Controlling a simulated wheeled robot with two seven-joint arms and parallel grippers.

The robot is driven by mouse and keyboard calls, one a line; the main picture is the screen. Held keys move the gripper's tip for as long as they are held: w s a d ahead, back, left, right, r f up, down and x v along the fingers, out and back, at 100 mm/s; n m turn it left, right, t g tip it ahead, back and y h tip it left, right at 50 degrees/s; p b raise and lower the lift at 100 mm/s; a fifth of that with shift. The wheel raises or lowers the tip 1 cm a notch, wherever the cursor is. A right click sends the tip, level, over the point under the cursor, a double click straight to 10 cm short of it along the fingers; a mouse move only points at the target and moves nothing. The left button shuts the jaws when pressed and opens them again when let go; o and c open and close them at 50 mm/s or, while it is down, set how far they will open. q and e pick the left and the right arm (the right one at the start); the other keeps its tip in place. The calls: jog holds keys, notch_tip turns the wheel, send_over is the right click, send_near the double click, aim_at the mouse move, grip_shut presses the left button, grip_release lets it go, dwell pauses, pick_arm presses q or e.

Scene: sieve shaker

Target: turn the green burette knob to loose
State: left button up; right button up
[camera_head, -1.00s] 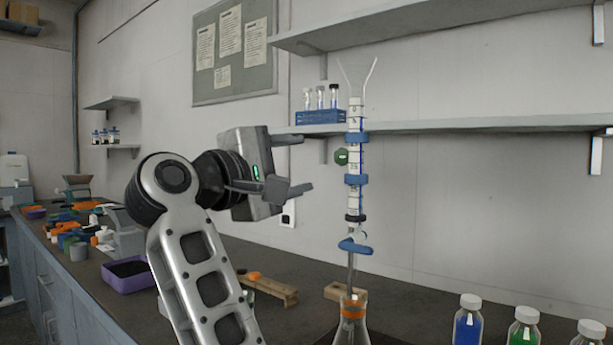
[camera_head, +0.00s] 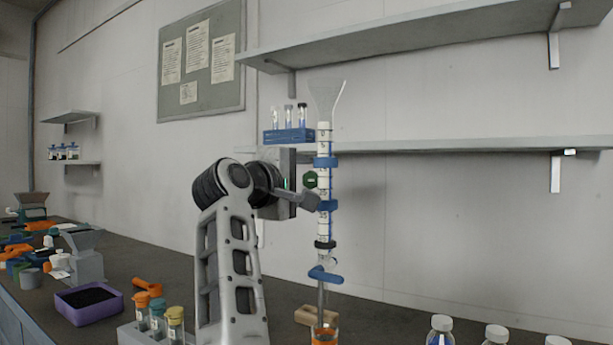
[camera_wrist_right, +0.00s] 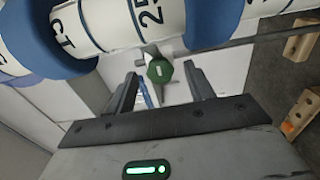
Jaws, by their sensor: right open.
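The green burette knob (camera_head: 310,180) is a small hexagonal knob on the left side of the burette (camera_head: 323,225), a white-marked upright tube with blue collars. The knob also shows in the right wrist view (camera_wrist_right: 160,70), with a pale mark on its face. My right gripper (camera_head: 307,178) is at knob height, left of the tube. In the wrist view its open fingers (camera_wrist_right: 162,84) stand on either side of the knob, with gaps showing, so it does not grip the knob. My left gripper is not in view.
A blue rack of vials (camera_head: 289,136) sits on the shelf just above my gripper. The orange-collared flask top (camera_head: 324,336) is under the burette. White-capped bottles (camera_head: 440,325) stand at lower right. A purple tray (camera_head: 88,302) is at left. The wall space right of the burette is clear.

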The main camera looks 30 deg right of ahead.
jog(key=shift+w+d, duration=0.35)
jog(key=shift+d, duration=0.2)
jog(key=c, duration=1)
jog(key=shift+o, duration=0.2)
jog(key=n+p, duration=0.1)
jog(key=n, duration=0.4)
jog(key=shift+n, duration=0.4)
jog(key=o, duration=1)
jog(key=shift+c, duration=0.2)
